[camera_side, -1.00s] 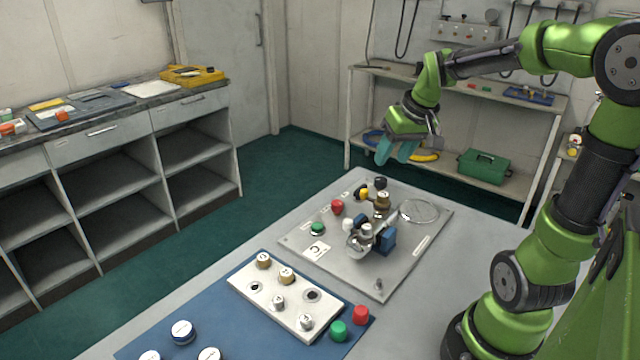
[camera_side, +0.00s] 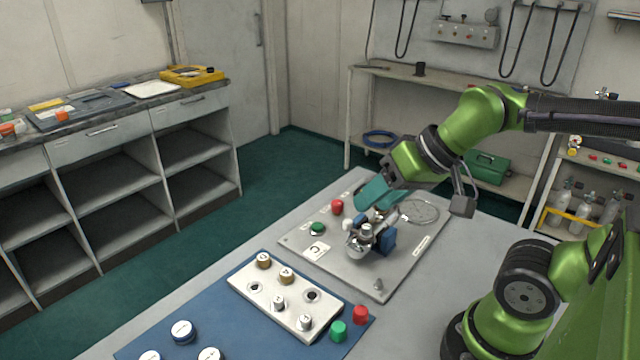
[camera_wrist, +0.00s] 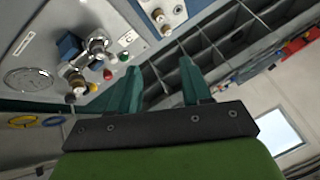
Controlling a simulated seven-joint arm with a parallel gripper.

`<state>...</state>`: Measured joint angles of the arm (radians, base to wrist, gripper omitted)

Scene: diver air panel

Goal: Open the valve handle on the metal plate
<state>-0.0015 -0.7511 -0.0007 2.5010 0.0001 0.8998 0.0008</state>
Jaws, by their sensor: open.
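The metal plate (camera_side: 318,270) lies on the table and also fills the upper left of the wrist view (camera_wrist: 48,28). A silver valve fitting (camera_side: 361,246) stands on it, with a blue part (camera_side: 388,240) at its right. The fitting (camera_wrist: 97,46) and blue part (camera_wrist: 68,44) also show in the wrist view. I cannot tell clearly which part is the handle. My gripper (camera_side: 372,196) is open and empty, tilted over the far part of the plate, above and behind the fitting. Its teal fingers (camera_wrist: 160,82) stand apart. It hides the brass fitting behind in the side view.
In front, a white block with several knobs (camera_side: 262,294) sits on a blue mat (camera_side: 235,335). The table right of the plate is clear.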

